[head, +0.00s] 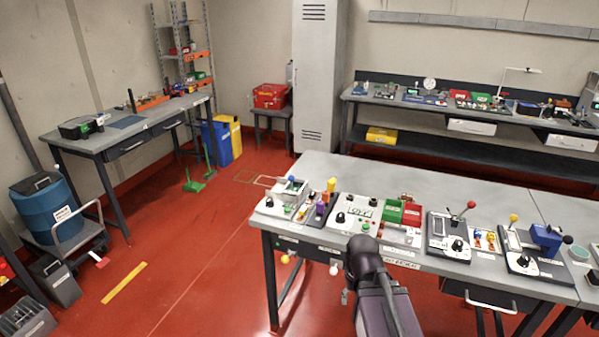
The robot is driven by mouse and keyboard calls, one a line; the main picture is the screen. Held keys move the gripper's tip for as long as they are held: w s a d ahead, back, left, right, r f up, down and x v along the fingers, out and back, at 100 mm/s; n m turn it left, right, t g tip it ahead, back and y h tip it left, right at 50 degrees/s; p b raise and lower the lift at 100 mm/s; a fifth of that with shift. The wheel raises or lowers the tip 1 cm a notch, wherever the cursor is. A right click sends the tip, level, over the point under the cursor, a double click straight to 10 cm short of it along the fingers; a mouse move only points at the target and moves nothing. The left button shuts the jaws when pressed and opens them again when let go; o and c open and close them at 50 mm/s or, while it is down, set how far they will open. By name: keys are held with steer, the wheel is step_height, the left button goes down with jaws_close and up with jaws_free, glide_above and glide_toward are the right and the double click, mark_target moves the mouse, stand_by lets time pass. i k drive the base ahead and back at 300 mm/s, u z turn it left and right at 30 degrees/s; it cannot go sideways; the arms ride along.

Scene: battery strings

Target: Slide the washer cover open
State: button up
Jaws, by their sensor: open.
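My dark arm (372,262) rises from the bottom edge in front of the workbench (325,165). I cannot make out the gripper's fingers; they seem hidden behind or below the arm. No part is clearly readable as the washer cover. On the bench, right of a light panel with black knobs (352,212), stand a green tray (394,210) and a red tray (411,215) side by side. My gripper does not visibly touch any of these.
Panels with a red-knobbed lever (470,206) and a blue clamp-like device (546,238) stand farther right on the bench. Knobs hang under its front edge. The red floor to the left is open, up to a blue drum (47,212) on a cart. Another bench stands behind.

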mark_target(291, 178)
steer(key=z, duration=0.1)
steer(key=i, duration=1.15)
steer(key=u, duration=0.5)
